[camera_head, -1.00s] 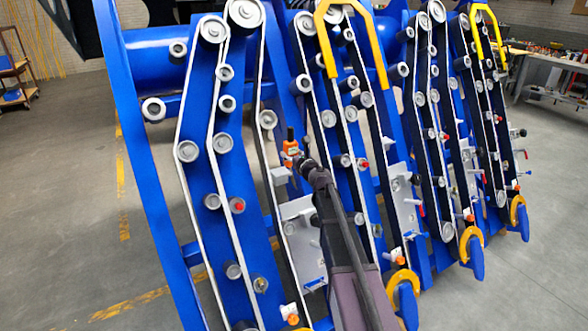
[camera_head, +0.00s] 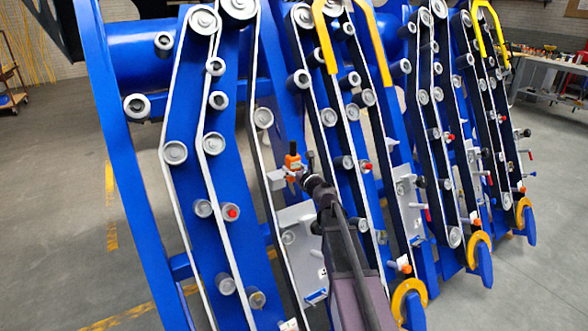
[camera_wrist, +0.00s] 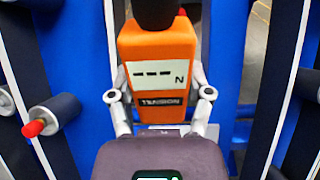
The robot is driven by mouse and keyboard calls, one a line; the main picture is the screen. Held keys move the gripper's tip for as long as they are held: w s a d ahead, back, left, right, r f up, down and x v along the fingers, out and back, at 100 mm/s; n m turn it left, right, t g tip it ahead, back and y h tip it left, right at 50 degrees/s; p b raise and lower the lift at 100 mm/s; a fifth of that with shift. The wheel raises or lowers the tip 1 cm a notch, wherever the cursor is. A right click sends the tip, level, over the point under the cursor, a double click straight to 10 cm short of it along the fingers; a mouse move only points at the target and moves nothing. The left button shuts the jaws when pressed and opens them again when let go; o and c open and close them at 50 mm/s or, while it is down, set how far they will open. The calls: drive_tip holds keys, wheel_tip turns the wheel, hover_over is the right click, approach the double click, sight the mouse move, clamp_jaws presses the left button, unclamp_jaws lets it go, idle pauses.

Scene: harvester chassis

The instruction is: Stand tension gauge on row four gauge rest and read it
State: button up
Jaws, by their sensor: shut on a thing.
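The tension gauge (camera_head: 292,161) is orange with a black top. In the wrist view the gauge (camera_wrist: 157,50) faces me upright; its display shows three dashes and "N" above a "TENSION" label. My gripper (camera_wrist: 159,85) is shut on it, one finger at each side. A small grey bracket (camera_head: 276,180), which looks like the gauge rest, sticks out from the frame just below and left of the gauge. I cannot tell whether the gauge touches it. A pale ledge shows behind the gauge's foot in the wrist view. No row number is readable.
Blue row frames with belts and grey rollers stand close on both sides. A red-tipped roller (camera_wrist: 45,122) is left of my gripper in the wrist view. Yellow hoops (camera_head: 375,45) rise above the rows. A workbench (camera_head: 550,75) stands far right.

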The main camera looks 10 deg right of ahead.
drive_tip(key=shift+x, duration=5.85)
drive_tip(key=shift+w+f+b, duration=0.15)
drive_tip(key=shift+f+b, duration=0.2)
drive_tip(key=shift+f, duration=0.05)
drive_tip(key=shift+f+b, duration=1.45)
drive_tip(key=shift+f, duration=0.05)
drive_tip(key=shift+f+b, duration=0.35)
drive_tip(key=shift+b, duration=0.05)
drive_tip(key=o, duration=1.3)
drive_tip(key=shift+v, duration=6.1)
